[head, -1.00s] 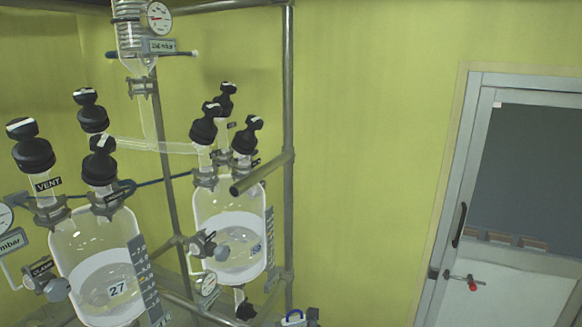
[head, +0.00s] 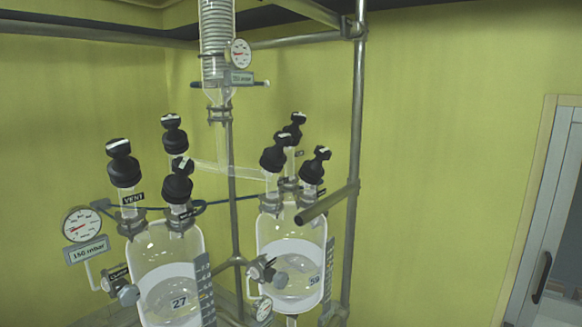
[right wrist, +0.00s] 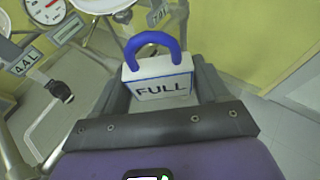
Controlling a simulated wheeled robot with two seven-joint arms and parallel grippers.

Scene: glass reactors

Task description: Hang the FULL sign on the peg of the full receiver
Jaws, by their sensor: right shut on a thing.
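The FULL sign (right wrist: 160,86) is a white padlock-shaped tag with a blue loop on top, upright and facing me in the right wrist view. My right gripper (right wrist: 163,92) is shut on it, one finger on each side. In the head view, a glass vessel marked 27 (head: 166,272) is at left and another (head: 291,262), its number apparently 59, is right of it. Both hold clear liquid; I cannot tell which is the full receiver. No peg can be made out. Neither gripper shows in the head view.
Metal frame posts (head: 353,150) stand beside the vessels. Black-capped necks (head: 123,165), a pressure gauge (head: 82,225) and a coiled glass condenser (head: 216,45) crowd the rig. A door (head: 545,215) is at far right, with bare yellow wall between.

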